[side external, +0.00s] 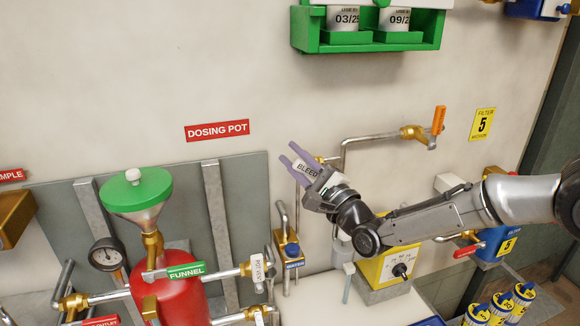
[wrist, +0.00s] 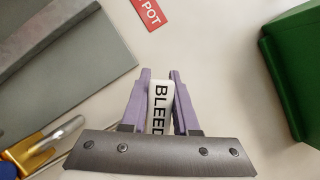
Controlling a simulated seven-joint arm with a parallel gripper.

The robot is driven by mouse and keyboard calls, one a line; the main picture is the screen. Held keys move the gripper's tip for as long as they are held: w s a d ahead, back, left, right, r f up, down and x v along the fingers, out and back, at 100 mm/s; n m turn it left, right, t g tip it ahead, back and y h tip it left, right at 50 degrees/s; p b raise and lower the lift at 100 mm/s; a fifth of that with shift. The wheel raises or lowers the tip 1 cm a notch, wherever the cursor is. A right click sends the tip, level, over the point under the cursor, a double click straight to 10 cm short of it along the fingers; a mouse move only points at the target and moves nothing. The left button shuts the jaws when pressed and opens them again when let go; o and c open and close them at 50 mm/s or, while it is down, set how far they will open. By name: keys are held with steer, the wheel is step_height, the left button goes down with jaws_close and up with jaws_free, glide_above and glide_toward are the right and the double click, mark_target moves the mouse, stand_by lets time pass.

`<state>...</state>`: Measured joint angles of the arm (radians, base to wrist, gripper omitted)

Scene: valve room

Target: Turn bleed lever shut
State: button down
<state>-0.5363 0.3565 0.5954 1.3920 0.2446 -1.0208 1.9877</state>
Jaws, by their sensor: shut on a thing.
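The bleed lever (side external: 307,169) is a white handle with BLEED in black letters. My gripper (side external: 291,152) has purple fingers and is shut on the lever, one finger on each side. In the wrist view the lever (wrist: 159,105) lies lengthwise between the fingers of my gripper (wrist: 158,74), its lettering facing the camera. The lever's valve body and pivot are mostly hidden behind my gripper; a bit of brass fitting (side external: 321,159) shows beside it on a thin pipe.
A green shelf (side external: 368,42) with labelled cups hangs above, and shows at the right in the wrist view (wrist: 297,75). An orange-handled valve (side external: 438,120) is to the right. The red dosing pot (side external: 170,290) with its green funnel (side external: 138,192) stands left. Bare wall surrounds the gripper's upper side.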

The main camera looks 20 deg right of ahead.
steer(key=shift+d+r+m+t+h, duration=0.5)
steer(key=shift+d+m+h, duration=0.55)
steer(key=shift+m, duration=1.4)
steer(key=shift+d+r+m+t+h, duration=0.5)
steer(key=shift+d+m+h, duration=0.55)
steer(key=shift+m, duration=1.45)
steer(key=shift+d+r+m+t+h, duration=0.45)
steer(key=shift+d+m+h, duration=0.6)
steer(key=shift+m, duration=1.4)
steer(key=c, duration=0.7)
jaws_free()
steer(key=shift+o, duration=0.2)
steer(key=shift+r, duration=0.1)
steer(key=v, duration=1.4)
steer(key=shift+a, duration=0.1)
